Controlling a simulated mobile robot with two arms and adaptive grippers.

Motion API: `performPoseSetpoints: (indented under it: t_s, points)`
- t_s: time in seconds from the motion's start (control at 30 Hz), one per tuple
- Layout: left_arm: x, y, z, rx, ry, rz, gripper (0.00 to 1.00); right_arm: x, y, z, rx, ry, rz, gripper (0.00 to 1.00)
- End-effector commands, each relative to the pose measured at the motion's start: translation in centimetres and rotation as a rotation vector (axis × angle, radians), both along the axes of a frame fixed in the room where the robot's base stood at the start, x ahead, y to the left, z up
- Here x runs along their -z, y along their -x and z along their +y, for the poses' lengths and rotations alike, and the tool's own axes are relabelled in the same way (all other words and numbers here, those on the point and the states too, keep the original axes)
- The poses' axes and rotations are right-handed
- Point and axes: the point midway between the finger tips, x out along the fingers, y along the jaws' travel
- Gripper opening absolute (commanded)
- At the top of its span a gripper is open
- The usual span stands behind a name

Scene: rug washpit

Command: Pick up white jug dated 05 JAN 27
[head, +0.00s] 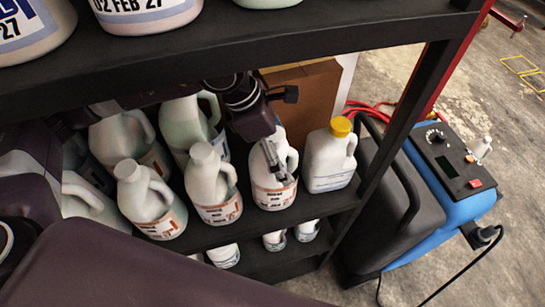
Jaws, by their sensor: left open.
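Several white jugs stand on the middle shelf, and their small label dates are too small to read, so I cannot tell which is dated 05 JAN 27. My left gripper (279,164) is open, in front of the white jug with an orange-edged label (273,199). It hides part of that jug's upper body; whether it touches is unclear. Two similar white jugs with orange-edged labels stand to its left, a nearer one (212,188) and another (148,205). A white jug with a yellow cap (330,160) stands to its right. My right gripper is not in view.
The dark upper shelf (320,38) runs close above the arm and holds jugs, one reading 02 FEB 27 (145,12). A shelf post (395,140) stands right of the yellow-capped jug. A cardboard box (305,95) is behind. A blue machine (440,205) stands outside the shelf.

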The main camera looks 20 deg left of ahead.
Motion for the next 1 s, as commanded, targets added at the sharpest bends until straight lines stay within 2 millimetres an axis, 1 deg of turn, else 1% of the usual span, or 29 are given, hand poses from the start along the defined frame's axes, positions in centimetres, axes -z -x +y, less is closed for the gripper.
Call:
performPoseSetpoints:
  t_s: [0.13, 0.9, 0.93, 1.0]
  points:
    - [0.00, 0.00, 0.01, 0.000, 0.000, 0.000, 0.90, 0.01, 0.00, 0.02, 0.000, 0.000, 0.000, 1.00]
    - [0.27, 0.16, 0.19, -0.001, -0.006, 0.006, 0.05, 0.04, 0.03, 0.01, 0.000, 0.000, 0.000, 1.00]
    - [0.28, 0.16, 0.19, -0.001, -0.006, 0.006, 0.02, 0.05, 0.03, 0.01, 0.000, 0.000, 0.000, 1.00]
    - [0.31, 0.17, 0.19, 0.000, -0.005, 0.007, 0.00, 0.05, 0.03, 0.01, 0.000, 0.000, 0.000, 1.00]
